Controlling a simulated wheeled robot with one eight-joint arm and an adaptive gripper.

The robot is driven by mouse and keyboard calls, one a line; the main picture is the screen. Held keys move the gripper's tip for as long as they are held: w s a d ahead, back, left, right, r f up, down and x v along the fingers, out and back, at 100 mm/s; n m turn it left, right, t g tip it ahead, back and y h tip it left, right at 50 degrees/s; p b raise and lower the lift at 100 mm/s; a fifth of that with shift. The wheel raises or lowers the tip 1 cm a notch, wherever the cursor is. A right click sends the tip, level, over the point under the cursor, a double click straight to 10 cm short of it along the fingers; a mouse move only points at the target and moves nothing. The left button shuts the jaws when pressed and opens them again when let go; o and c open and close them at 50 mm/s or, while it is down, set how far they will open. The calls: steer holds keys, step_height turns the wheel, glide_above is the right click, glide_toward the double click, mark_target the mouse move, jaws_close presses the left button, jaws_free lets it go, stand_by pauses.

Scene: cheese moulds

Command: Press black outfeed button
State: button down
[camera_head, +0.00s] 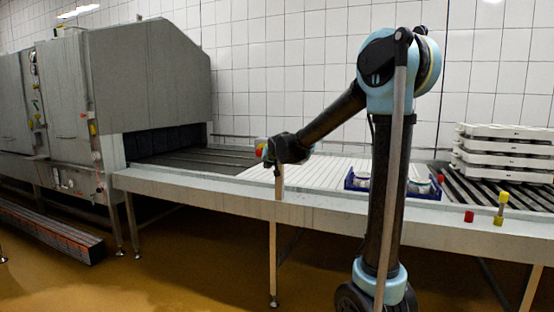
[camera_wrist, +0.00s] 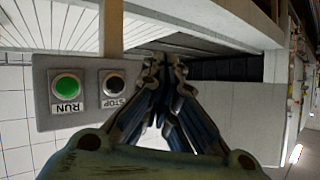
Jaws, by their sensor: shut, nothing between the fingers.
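The black button (camera_wrist: 113,84) is in the wrist view, on a grey control box (camera_wrist: 85,120). It is beside a label reading STOP. A green button (camera_wrist: 66,87) labelled RUN is to its left on the same box. My gripper (camera_wrist: 163,62) is shut and empty, its fingertips just right of the black button and of the box edge in the picture. I cannot tell how far the tips are from the box face. In the head view my gripper (camera_head: 270,164) is over the conveyor's front edge by a thin post; the buttons cannot be made out there.
A large grey machine (camera_head: 150,75) stands at the left over a conveyor (camera_head: 180,158). A blue crate (camera_head: 349,183) sits on the conveyor at right of centre. Stacked white moulds (camera_head: 500,145) stand on rollers at the right. A red button (camera_head: 469,216) and yellow post (camera_head: 499,220) are on the front rail.

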steer(key=w+d, duration=0.3)
steer(key=w, duration=0.5)
stand_by(1.6)
steer(key=shift+w+d, duration=0.1)
steer(key=shift+w, duration=0.2)
steer(key=shift+w+d+r, duration=0.1)
steer(key=shift+w+d, duration=0.05)
steer(key=shift+w, duration=0.3)
stand_by(0.9)
stand_by(0.4)
steer(key=shift+s+a, duration=0.35)
steer(key=shift+s, duration=0.55)
steer(key=shift+s+a, duration=0.3)
steer(key=shift+s, duration=0.5)
steer(key=shift+s+a, duration=0.25)
steer(key=shift+s, duration=0.5)
steer(key=shift+s+a, duration=0.3)
steer(key=shift+s, duration=0.5)
